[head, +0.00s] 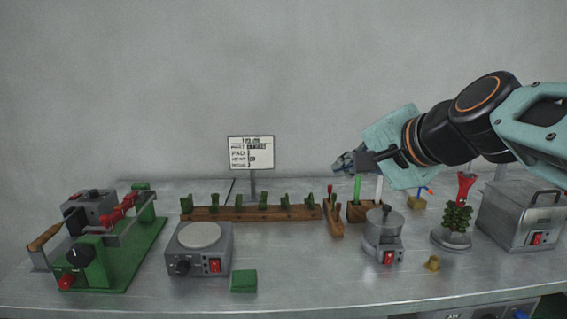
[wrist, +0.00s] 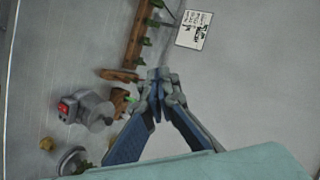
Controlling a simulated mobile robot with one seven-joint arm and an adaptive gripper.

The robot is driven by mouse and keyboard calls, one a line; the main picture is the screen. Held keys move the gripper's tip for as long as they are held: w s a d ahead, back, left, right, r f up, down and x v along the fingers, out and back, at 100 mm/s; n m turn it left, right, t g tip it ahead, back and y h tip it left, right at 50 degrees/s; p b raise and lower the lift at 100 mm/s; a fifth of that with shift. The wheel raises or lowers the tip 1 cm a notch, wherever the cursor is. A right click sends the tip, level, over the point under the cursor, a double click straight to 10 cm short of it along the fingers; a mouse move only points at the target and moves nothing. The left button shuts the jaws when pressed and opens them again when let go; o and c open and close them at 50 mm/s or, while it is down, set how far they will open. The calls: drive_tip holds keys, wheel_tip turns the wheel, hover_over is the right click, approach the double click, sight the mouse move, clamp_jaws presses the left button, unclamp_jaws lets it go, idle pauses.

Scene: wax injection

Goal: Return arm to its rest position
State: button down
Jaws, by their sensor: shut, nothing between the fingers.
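My gripper (head: 346,166) is shut and empty. In the head view it hangs in the air above the right-hand part of the bench, with my arm reaching in from the right edge. Its fingertips appear just above the wooden block with the green stick and white stick (head: 379,188). In the wrist view the fingertips of my gripper (wrist: 157,76) meet near the middle of the picture, with nothing between them. The wooden block is partly hidden behind the fingers there.
A wooden rack (head: 250,214) with several green pieces runs along the back, below a sign (head: 251,152). A hotplate (head: 198,250), green machine (head: 110,250), small pot heater (head: 384,235), wax tree (head: 457,218) and lidded grey box (head: 522,220) stand around. The bench front middle (head: 310,275) is clear.

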drive_tip(key=s+d+f+n+g+h+p, duration=0.1)
drive_tip(key=s+f+n+g+h+p, duration=0.3)
drive_tip(key=s, duration=0.6)
drive_tip(key=s+d+f+n+g+h+p, duration=0.15)
drive_tip(key=s+f+n+p, duration=0.4)
drive_tip(key=s, duration=0.55)
wheel_tip(320, 180, up, 13)
drive_tip(key=w+p, duration=0.1)
drive_tip(key=p, duration=1.1)
drive_tip(key=shift+a+r+y+p, duration=0.2)
drive_tip(key=shift+y+p, duration=0.1)
drive_tip(key=shift+y, duration=0.05)
drive_tip(key=shift+w+m, duration=0.1)
drive_tip(key=shift+m, duration=0.15)
